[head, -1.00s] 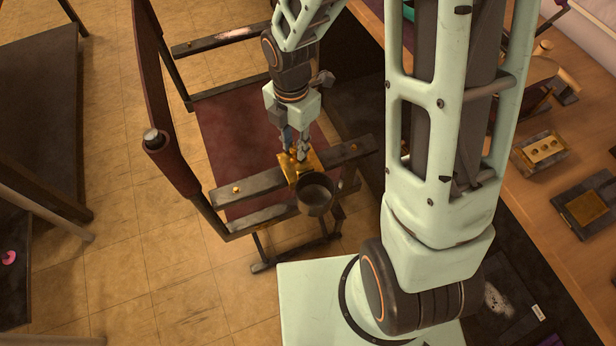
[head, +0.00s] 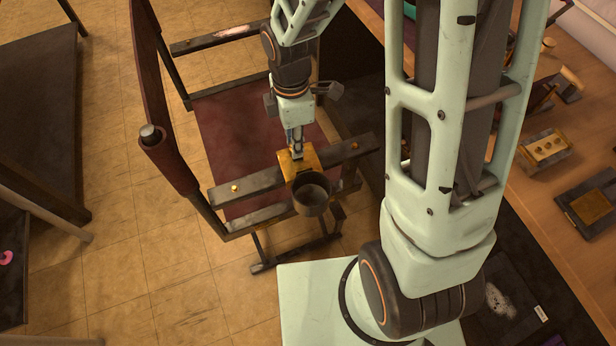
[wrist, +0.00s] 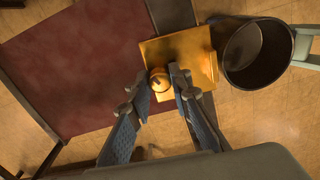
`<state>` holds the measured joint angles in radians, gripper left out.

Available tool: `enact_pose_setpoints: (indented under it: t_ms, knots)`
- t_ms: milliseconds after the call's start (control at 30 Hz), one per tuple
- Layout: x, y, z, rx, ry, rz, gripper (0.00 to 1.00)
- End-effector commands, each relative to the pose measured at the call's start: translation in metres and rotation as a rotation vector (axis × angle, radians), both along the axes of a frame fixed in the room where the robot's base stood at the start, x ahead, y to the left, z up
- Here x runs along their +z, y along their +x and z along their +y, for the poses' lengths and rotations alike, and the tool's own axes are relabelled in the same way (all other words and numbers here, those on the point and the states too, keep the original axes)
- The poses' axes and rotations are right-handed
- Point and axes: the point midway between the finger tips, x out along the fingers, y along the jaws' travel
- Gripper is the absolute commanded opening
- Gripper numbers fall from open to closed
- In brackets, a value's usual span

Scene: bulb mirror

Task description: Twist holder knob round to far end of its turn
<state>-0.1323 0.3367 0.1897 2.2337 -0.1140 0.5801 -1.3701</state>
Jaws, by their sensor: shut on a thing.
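The holder is a yellow-gold plate (wrist: 196,50) with a dark round cup (wrist: 254,54) at its side. In the head view the gold plate (head: 291,160) sits on a dark bar of the chair-like frame, with the cup (head: 312,193) in front of it. A small round brass knob (wrist: 159,79) stands at the plate's edge in the wrist view. My gripper (wrist: 160,86) is shut on the knob, with one fingertip on each side of it. In the head view my gripper (head: 297,150) points down onto the plate and its fingers hide the knob.
The dark bar (head: 247,186) carries another small gold knob (head: 235,188). A dark red seat (head: 240,130) lies beyond the bar. A wooden table (head: 590,240) with small trays stands on the right. A dark table (head: 35,110) stands on the left. Tiled floor (head: 150,270) is open in front.

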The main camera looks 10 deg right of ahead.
Motion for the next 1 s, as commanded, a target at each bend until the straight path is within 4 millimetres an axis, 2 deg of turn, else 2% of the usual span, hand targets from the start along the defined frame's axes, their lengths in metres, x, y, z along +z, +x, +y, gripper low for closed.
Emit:
enact_pose_setpoints:
  t_ms: [233, 500, 767, 800, 900, 1000]
  knots:
    - [-0.0001, 0.0009, 0.0007, -0.135, 0.002, -0.003, 0.00]
    - [-0.0002, 0.0005, 0.0008, -0.382, 0.001, -0.002, 0.00]
    - [0.0005, 0.0004, 0.0004, -0.405, 0.001, -0.001, 0.00]
    - [0.0005, 0.0004, 0.0004, -0.404, 0.001, -0.001, 0.23]
    - [0.0005, 0.0004, 0.0004, -0.403, 0.001, -0.001, 0.33]
    - [0.0004, 0.0003, 0.0004, -0.403, 0.001, -0.001, 0.33]
